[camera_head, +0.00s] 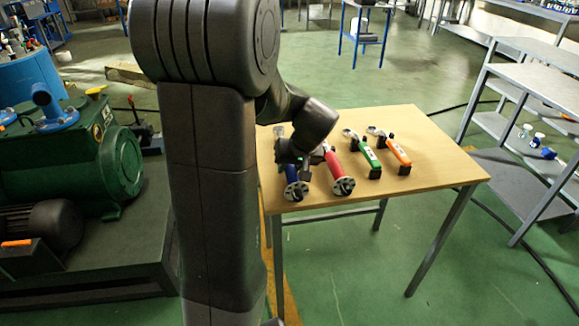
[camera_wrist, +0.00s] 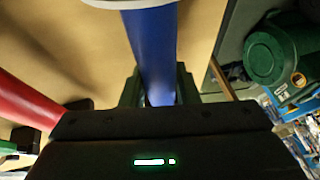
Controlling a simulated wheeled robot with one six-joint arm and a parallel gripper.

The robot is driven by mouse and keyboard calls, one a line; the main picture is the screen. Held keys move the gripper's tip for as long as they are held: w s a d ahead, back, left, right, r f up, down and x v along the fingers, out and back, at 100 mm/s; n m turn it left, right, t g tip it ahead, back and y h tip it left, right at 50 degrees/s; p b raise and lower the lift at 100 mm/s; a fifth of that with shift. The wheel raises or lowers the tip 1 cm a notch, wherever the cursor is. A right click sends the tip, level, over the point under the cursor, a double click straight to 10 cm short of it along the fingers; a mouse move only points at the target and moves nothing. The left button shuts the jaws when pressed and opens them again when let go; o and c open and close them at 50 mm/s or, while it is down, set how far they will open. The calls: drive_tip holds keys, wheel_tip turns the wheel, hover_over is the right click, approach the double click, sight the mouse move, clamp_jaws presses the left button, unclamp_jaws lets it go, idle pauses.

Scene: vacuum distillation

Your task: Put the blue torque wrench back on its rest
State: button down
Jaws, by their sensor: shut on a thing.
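The blue torque wrench (camera_head: 292,174) is at the left end of the wooden table (camera_head: 432,176), its ring-shaped end toward the front edge. My gripper (camera_head: 291,160) is over it, and my forearm and wrist hide part of it. In the wrist view the blue shaft (camera_wrist: 155,45) runs between my two dark fingers (camera_wrist: 158,92), which are shut on it. A pale ring part shows at the top of that view. I cannot tell whether the wrench touches its rest, as the rest is hidden.
A red wrench (camera_head: 334,165) lies close to the right, also in the wrist view (camera_wrist: 28,102). Green (camera_head: 369,155) and orange (camera_head: 400,151) wrenches lie farther right on dark rests. The table's right part is clear. A green pump (camera_head: 75,150) stands left of the table.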

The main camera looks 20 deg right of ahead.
drive_tip(key=c, duration=1)
unclamp_jaws()
drive_tip(key=shift+c, duration=0.2)
drive_tip(key=shift+f, duration=0.15)
wheel_tip(320, 180, up, 4)
drive_tip(key=p, duration=0.4)
wheel_tip(320, 180, up, 6)
drive_tip(key=p, duration=0.5)
drive_tip(key=w+a+r+n+p, duration=0.1)
drive_tip(key=w+a+p, duration=0.2)
drive_tip(key=a+p, duration=0.3)
drive_tip(key=w+a+r+n+y+p, duration=0.1)
drive_tip(key=w+a+r+p, duration=0.1)
drive_tip(key=a+p, duration=0.5)
drive_tip(key=w+a+r+n+p, duration=0.1)
drive_tip(key=w+a+p, duration=0.4)
drive_tip(key=a, duration=0.8)
drive_tip(key=shift+r+n+g+y+p, duration=0.3)
drive_tip(key=shift+r+p, duration=0.3)
drive_tip(key=shift+p, duration=0.1)
